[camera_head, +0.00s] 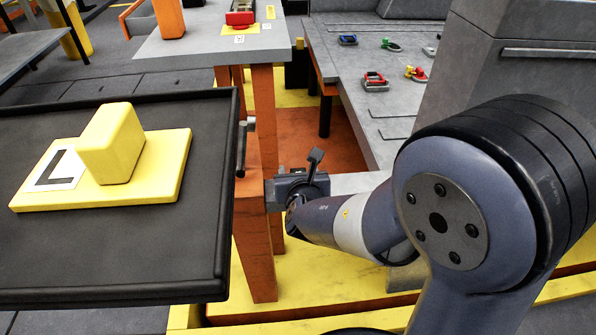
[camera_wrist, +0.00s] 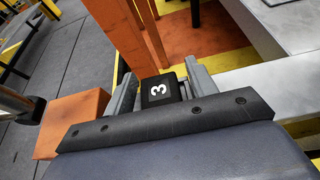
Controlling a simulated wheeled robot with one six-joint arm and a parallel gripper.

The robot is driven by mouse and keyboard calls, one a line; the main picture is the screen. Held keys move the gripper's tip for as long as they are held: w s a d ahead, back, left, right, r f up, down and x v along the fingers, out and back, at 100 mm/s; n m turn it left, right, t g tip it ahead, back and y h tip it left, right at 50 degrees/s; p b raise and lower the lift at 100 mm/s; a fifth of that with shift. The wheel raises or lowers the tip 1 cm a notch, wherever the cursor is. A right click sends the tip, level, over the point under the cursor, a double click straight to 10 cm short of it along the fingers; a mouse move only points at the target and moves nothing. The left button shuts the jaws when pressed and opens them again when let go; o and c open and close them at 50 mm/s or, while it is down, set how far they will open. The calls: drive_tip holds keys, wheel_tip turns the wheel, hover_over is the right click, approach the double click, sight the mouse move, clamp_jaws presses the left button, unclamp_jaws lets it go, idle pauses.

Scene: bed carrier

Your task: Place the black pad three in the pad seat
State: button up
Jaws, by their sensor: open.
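The black pad three (camera_wrist: 161,90), a small black block with a white 3, shows in the wrist view between the two fingers of my gripper (camera_wrist: 163,88). The fingers are open, one on each side of it; I cannot tell whether either touches it. In the head view my gripper (camera_head: 292,182) is by the orange post, at the left end of a grey beam (camera_head: 362,183). The pad cannot be made out there. I cannot clearly make out the pad seat or whether the pad rests in it.
An orange block (camera_wrist: 75,122) lies left of my gripper in the wrist view. A black tray (camera_head: 120,245) with a yellow L block (camera_head: 112,143) stands at the left. A grey table (camera_head: 205,45) is behind, and a grey bench (camera_head: 350,60) carries small coloured parts.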

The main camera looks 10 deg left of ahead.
drive_tip(key=shift+r+p, duration=0.25)
drive_tip(key=shift+p, duration=0.1)
drive_tip(key=p+v, duration=0.3)
drive_tip(key=v, duration=0.9)
drive_tip(key=shift+p, duration=0.35)
drive_tip(key=shift+f, duration=0.15)
